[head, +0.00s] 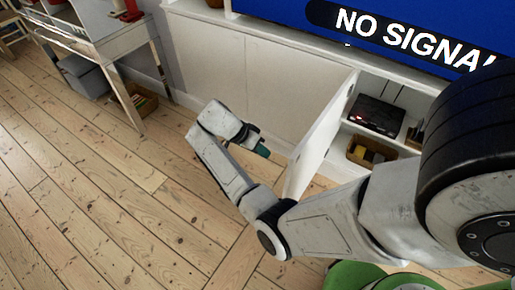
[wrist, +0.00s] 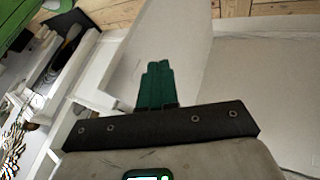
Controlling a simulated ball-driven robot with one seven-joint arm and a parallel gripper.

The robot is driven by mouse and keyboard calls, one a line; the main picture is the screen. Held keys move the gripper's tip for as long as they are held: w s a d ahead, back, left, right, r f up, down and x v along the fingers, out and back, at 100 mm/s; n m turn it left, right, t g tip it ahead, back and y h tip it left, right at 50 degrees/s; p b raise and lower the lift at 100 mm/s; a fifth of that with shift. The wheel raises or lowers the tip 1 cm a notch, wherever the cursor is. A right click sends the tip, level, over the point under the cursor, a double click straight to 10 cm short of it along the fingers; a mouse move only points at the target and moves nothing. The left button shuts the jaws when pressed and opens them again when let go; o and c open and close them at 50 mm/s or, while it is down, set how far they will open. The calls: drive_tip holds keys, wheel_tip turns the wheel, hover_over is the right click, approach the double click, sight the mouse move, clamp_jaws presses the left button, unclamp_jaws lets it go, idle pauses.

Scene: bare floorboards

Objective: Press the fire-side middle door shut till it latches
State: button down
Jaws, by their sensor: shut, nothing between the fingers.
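The open middle door (head: 322,135) is a white panel standing out from the low white cabinet, its outer face towards the left. It also shows in the wrist view (wrist: 178,45), beyond the fingertips. The compartment right of it is exposed. My gripper (head: 264,152) is left of the door, on its outer-face side, with dark green fingers pointing towards it. In the wrist view the fingers (wrist: 157,75) are together and empty, overlapping the door panel. A small gap seems to separate them from the door in the head view; contact cannot be confirmed. The latch is not visible.
Closed white cabinet fronts (head: 250,70) stand behind my gripper. A black box-like device (head: 375,116) sits on the upper shelf and a basket (head: 371,152) below it. A screen (head: 400,30) is above. A desk (head: 110,50) stands at left; the floorboards (head: 110,190) are clear.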

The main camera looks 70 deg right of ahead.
drive_tip(key=s+f+p, duration=0.2)
drive_tip(key=s+f, duration=0.1)
drive_tip(key=s, duration=0.3)
drive_tip(key=shift+s+f, duration=0.25)
drive_tip(key=shift+f, duration=0.1)
drive_tip(key=shift+s, duration=0.1)
